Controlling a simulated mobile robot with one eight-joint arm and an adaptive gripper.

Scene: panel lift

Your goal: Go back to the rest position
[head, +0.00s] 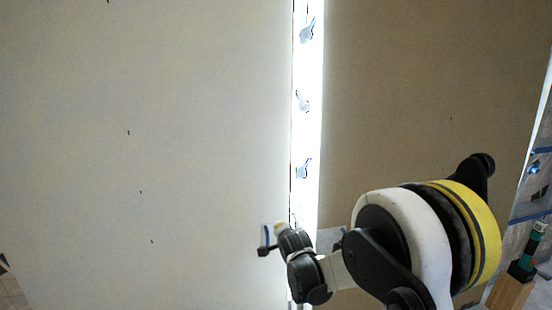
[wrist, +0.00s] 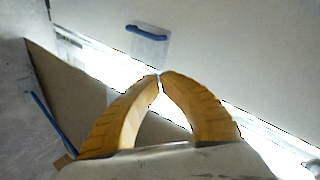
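My gripper (wrist: 160,76) shows in the wrist view with two yellow fingers whose tips meet. Nothing shows between them. In the head view the end of my arm is low in the middle, in front of the bright gap (head: 307,130) between two large panels. The left panel (head: 150,120) is pale and the right panel (head: 425,100) is brownish. In the wrist view a blue strip on a clear patch (wrist: 148,48) lies on a panel beyond the fingertips, apart from them. The fingertips themselves are hard to make out in the head view.
Several small pale clips (head: 304,100) line the bright gap. At the right edge stand a shelf with blue edges (head: 540,150), a green and black object (head: 524,262) and a wooden block (head: 509,292). The panels fill most of the space ahead.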

